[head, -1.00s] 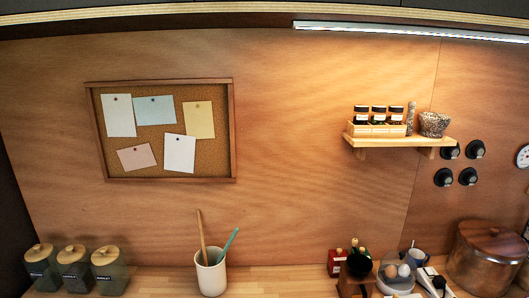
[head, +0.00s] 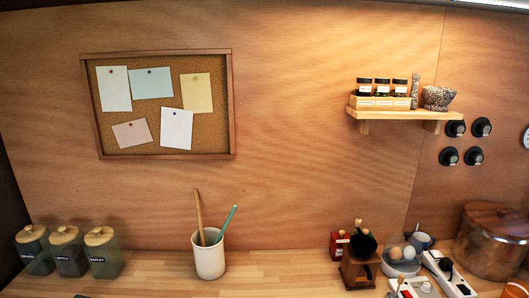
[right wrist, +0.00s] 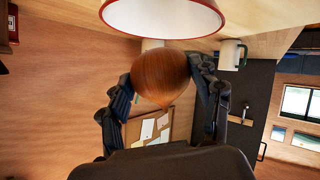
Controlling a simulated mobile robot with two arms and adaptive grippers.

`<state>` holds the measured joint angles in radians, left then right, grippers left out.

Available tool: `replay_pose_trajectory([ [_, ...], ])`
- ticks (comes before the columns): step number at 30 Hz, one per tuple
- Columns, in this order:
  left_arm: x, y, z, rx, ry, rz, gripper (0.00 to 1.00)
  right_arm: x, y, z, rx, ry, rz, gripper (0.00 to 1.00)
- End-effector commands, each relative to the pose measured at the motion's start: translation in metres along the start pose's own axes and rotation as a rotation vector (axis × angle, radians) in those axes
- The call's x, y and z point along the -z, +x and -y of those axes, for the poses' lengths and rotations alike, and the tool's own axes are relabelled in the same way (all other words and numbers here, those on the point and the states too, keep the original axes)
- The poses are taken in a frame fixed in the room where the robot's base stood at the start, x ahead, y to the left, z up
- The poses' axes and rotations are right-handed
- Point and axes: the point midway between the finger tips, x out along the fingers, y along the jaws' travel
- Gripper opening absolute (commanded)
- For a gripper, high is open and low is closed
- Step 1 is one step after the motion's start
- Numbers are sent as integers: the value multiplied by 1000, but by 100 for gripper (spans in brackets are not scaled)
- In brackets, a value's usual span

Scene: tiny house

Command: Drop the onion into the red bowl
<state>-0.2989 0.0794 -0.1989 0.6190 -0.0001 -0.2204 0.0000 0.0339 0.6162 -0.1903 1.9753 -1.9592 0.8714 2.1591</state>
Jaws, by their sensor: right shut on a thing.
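The brown onion (right wrist: 160,78) is held between the two dark fingers of my right gripper (right wrist: 163,85) in the right wrist view. The fingers are shut on its sides. A bowl with a red rim and a pale inside (right wrist: 162,14) is at the top edge of that view, cut off by the frame. The onion appears close to its rim, but apart from it. The wrist picture looks upside down. Neither gripper, nor the onion, shows in the head view. My left gripper is in no view.
The wooden counter (head: 285,268) carries several jars (head: 68,254) at left, a utensil cup (head: 208,260), a coffee grinder (head: 358,270), an egg holder (head: 402,264) and a copper pot (head: 490,245). A spice shelf (head: 400,113) and corkboard (head: 160,103) are on the wall.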

Motion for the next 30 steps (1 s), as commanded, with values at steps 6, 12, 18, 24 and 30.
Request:
replay_pose_trajectory([
  [6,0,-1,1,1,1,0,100,1,-1,-1,-1,0,-1,68],
  [12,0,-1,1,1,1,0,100,1,-1,0,0,0,0,90],
  [18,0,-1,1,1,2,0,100,0,0,0,1,1,1,90],
  [24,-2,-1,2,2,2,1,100,-1,-12,0,0,0,4,90],
  [30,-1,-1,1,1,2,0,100,-2,-52,1,1,0,6,90],
])
